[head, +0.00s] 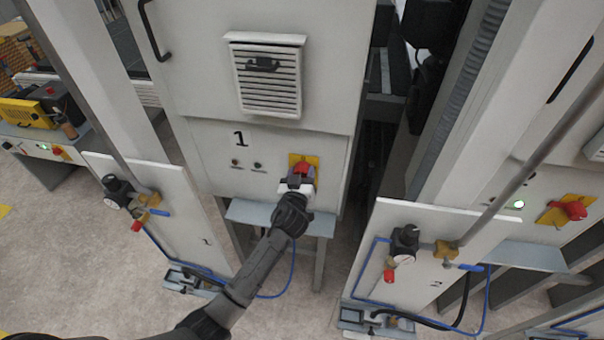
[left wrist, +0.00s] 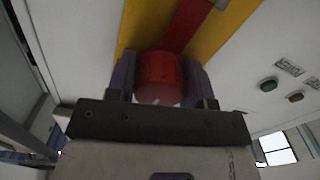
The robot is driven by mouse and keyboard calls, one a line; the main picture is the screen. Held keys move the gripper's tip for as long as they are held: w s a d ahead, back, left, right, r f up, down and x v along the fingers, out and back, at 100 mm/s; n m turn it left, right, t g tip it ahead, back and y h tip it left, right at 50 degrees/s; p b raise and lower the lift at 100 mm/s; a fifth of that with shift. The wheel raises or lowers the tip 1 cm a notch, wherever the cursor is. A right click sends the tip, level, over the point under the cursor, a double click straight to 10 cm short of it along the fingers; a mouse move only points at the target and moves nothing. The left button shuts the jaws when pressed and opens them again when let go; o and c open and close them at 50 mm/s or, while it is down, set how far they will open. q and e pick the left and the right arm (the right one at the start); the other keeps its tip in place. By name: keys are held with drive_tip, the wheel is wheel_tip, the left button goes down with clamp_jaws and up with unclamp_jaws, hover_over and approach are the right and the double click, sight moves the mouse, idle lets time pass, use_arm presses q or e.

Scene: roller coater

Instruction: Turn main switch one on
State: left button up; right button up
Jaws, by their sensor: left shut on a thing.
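Main switch one is a red rotary knob (head: 304,170) on a yellow plate (head: 292,159), on the grey cabinet marked "1" (head: 240,139). In the left wrist view the red knob (left wrist: 159,77) sits between the two fingers, in front of the yellow plate (left wrist: 232,30). My left gripper (head: 299,181) is at the switch, its fingers shut on the red knob from both sides; it fills the lower part of the left wrist view (left wrist: 158,85). The gripper partly hides the knob in the head view. My right gripper is not in view.
Panels with valves and blue hoses stand at left (head: 185,205) and right (head: 430,240). A second red switch (head: 573,210) with a lit lamp (head: 519,204) is far right.

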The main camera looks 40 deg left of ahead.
use_arm(q)
drive_tip(key=m, duration=0.4)
drive_tip(key=shift+a, duration=0.1)
drive_tip(key=m, duration=0.4)
drive_tip(key=shift+s+r, duration=0.1)
drive_tip(key=m+p, duration=0.1)
drive_tip(key=m, duration=0.3)
drive_tip(key=shift+a+r, duration=0.1)
drive_tip(key=m+p, duration=0.1)
drive_tip(key=m, duration=0.3)
drive_tip(key=shift+m+p, duration=0.3)
drive_tip(key=shift+m, duration=0.5)
